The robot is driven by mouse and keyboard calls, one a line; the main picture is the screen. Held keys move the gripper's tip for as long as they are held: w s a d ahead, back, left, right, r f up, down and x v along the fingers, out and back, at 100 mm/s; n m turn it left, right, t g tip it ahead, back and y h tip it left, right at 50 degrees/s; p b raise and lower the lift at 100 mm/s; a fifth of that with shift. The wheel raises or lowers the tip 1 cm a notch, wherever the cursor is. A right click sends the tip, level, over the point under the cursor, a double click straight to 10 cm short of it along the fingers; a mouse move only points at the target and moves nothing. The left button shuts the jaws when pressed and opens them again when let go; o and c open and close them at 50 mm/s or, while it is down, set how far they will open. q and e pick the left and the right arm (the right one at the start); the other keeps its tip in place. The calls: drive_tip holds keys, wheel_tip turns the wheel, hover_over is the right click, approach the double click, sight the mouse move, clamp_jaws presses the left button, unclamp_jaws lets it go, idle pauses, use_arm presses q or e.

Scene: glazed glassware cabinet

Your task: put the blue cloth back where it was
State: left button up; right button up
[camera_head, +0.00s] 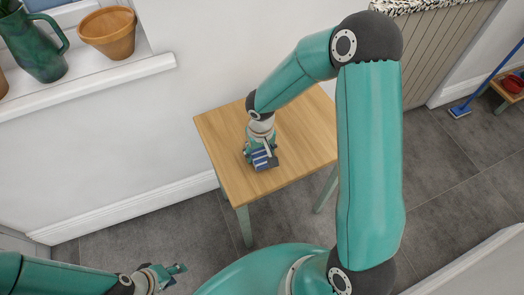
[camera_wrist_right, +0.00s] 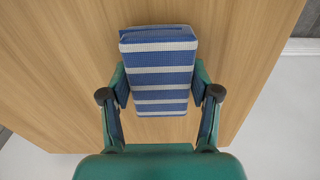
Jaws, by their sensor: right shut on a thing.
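The blue cloth (camera_wrist_right: 160,75) is a folded block with blue and white stripes. In the right wrist view it sits between the two fingers of my right gripper (camera_wrist_right: 160,92), which is shut on its sides. In the head view the cloth (camera_head: 262,158) shows at the end of my right arm, over the front part of the small wooden table (camera_head: 225,135). I cannot tell whether its underside touches the table top. My left gripper (camera_head: 176,275) is low at the bottom left of the head view, with its fingers apart and nothing between them.
The table top is otherwise bare. A blue broom (camera_head: 460,111) and a low wooden stool (camera_head: 508,92) are at far right.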

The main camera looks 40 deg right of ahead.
drive_tip(key=o, duration=1.1)
